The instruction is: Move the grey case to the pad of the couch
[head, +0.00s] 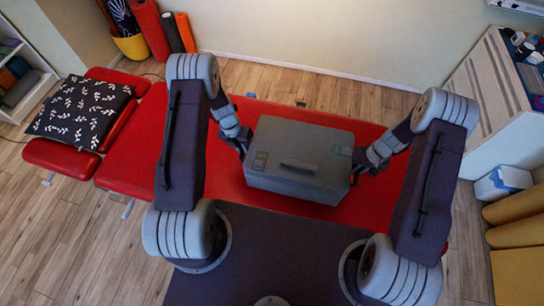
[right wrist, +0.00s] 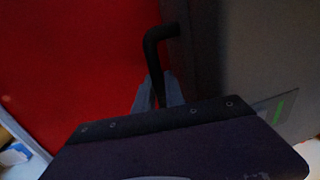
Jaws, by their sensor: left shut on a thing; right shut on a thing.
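The grey case (head: 300,158) is a box with a handle on its lid, held between my two grippers over the red pad of the couch (head: 240,185). I cannot tell whether it touches the pad. My left gripper (head: 242,148) is shut on the case at its left side. My right gripper (head: 357,168) is shut at its right side. In the right wrist view a black bent handle (right wrist: 158,52) stands out from the case's grey side (right wrist: 240,60), with my right gripper (right wrist: 158,100) around it. The red pad (right wrist: 70,60) shows beside it.
A black patterned pillow (head: 80,112) lies on the couch's left end. A yellow bucket (head: 132,46) and rolled mats (head: 168,30) stand at the back wall. A white cabinet (head: 490,90) with items on top and a small box (head: 502,182) are at the right.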

